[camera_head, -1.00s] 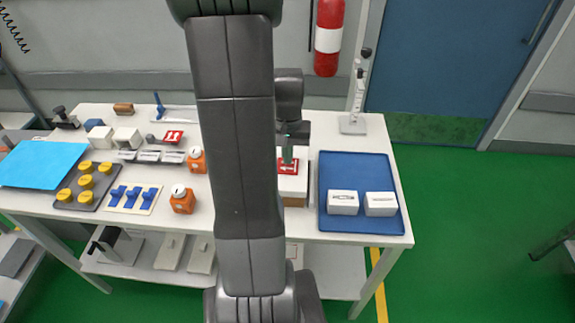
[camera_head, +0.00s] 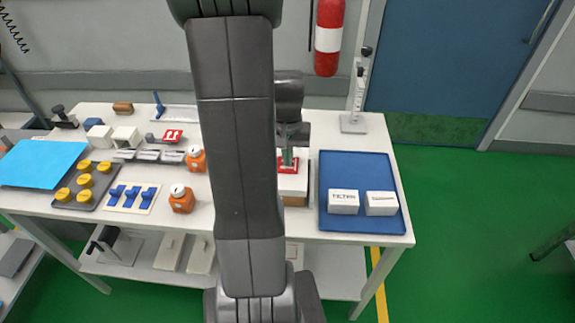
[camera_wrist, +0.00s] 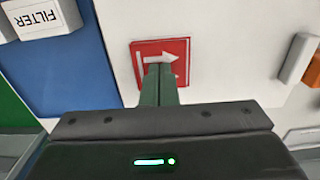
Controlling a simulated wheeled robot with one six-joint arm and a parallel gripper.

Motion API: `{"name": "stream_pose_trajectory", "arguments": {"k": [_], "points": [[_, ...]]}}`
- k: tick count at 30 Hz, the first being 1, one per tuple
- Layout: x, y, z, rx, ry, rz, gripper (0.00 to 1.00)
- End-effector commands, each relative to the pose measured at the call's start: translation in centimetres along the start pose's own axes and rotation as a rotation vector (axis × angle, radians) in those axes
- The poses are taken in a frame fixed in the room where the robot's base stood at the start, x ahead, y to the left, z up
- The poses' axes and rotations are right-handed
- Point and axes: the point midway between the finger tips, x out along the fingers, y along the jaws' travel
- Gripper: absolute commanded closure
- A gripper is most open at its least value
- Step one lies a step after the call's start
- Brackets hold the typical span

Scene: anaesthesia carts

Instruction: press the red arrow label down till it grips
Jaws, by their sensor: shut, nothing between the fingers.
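The red arrow label (camera_wrist: 183,50), a red square with a white arrow, lies flat on the top of a white box in the wrist view. In the head view the label (camera_head: 281,168) shows partly behind the fingers. My gripper (camera_wrist: 160,72) is shut and empty, its green fingertips over the label's near middle and seeming to touch it. The fingers hide that part of the label. In the head view my gripper (camera_head: 287,163) points down onto the box (camera_head: 294,184). Whether the label is stuck fast cannot be told.
A blue tray (camera_head: 358,225) with two white boxes stands right of the box. Orange bottles (camera_head: 182,203), a grey tray with yellow knobs (camera_head: 76,202) and another red label (camera_head: 172,136) lie to the left. My arm hides the table's middle.

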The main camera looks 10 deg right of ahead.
Motion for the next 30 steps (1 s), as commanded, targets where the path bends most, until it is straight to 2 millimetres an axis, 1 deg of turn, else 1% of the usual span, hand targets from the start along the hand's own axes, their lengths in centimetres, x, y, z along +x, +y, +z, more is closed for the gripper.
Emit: {"name": "stream_pose_trajectory", "arguments": {"k": [2,17,20,30], "points": [[0.3,0.0,0.0,0.0,0.0,0.0,1.0],[0.2,0.0,0.0,0.0,-0.001,0.0,1.0],[-0.2,0.0,0.0,0.0,-0.001,0.0,1.0],[-3.0,0.0,0.0,0.0,0.0,0.0,1.0]]}}
